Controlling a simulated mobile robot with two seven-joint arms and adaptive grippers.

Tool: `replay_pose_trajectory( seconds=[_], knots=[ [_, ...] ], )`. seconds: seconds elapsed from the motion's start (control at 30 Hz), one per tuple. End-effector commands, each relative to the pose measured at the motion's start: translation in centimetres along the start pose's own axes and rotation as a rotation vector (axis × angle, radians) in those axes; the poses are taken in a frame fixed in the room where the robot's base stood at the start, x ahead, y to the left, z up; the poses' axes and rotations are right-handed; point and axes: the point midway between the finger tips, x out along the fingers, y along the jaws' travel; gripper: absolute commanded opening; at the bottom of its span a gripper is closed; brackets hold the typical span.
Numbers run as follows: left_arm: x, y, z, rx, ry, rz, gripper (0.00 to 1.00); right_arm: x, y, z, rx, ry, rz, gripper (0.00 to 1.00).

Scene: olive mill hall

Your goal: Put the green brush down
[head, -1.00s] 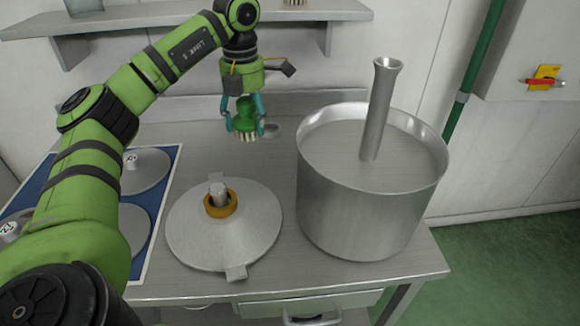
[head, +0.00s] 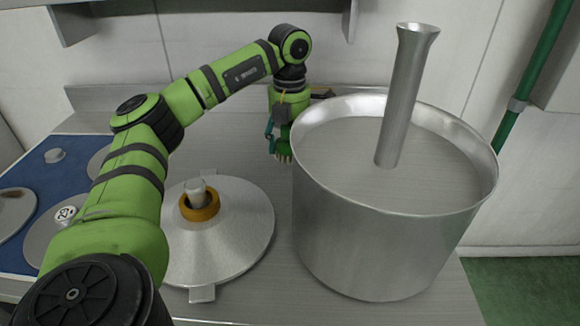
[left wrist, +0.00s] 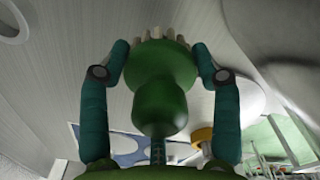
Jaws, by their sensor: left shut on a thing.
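The green brush (head: 283,147) is in my left gripper (head: 275,138), behind the left side of the big steel pot in the head view. Its pale bristles point down; I cannot tell whether they touch the table. In the left wrist view the green brush (left wrist: 160,90) sits between the two teal fingers of my left gripper (left wrist: 158,75), with its bristles at the far end. The pot hides part of the gripper in the head view. My right gripper is not in view.
A large steel pot (head: 385,235) with a steel tube (head: 405,95) standing in it is close to the gripper's right. A round steel lid (head: 240,225) with an orange ring (head: 199,206) lies in front. A blue mat (head: 60,170) with discs is at left.

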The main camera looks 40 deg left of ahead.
Motion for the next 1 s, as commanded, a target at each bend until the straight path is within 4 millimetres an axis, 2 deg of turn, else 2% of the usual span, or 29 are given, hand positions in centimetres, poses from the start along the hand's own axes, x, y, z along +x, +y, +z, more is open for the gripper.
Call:
replay_pose_trajectory(
  seconds=[0.1, 0.23, 0.4, 0.5, 0.7, 0.87, 0.9, 0.93, 0.97, 1.0],
  knots=[
    [1.8, 0.1, -0.1, -0.001, 0.001, -0.001, 0.37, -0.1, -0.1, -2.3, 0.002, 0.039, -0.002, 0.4],
    [2.9, 0.0, 0.0, 0.0, 0.0, 0.0, 0.37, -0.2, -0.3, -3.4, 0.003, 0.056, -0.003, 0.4],
    [5.3, 0.0, -0.1, 0.0, 0.002, 0.0, 0.37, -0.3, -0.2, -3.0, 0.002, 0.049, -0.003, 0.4],
    [6.1, 0.0, 0.0, 0.0, -0.001, 0.0, 0.37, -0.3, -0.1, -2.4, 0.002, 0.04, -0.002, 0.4],
    [6.2, 0.0, 0.0, 0.0, -0.002, -0.001, 0.37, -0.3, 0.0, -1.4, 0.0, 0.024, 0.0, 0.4],
    [6.5, 0.0, 0.0, 0.0, -0.001, -0.001, 0.37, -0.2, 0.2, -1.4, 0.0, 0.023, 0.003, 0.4],
    [6.6, 0.0, 0.0, 0.0, -0.001, -0.001, 0.68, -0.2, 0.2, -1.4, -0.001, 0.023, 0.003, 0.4],
    [6.6, 0.0, 0.0, 0.0, -0.001, -0.001, 0.8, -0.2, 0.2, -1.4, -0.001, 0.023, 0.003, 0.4],
    [6.5, 0.0, 0.0, 0.0, -0.001, -0.001, 0.88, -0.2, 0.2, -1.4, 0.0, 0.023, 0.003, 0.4],
    [6.5, 0.0, 0.0, 0.0, -0.001, -0.001, 0.88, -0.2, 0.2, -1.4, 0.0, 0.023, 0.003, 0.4]
  ],
)
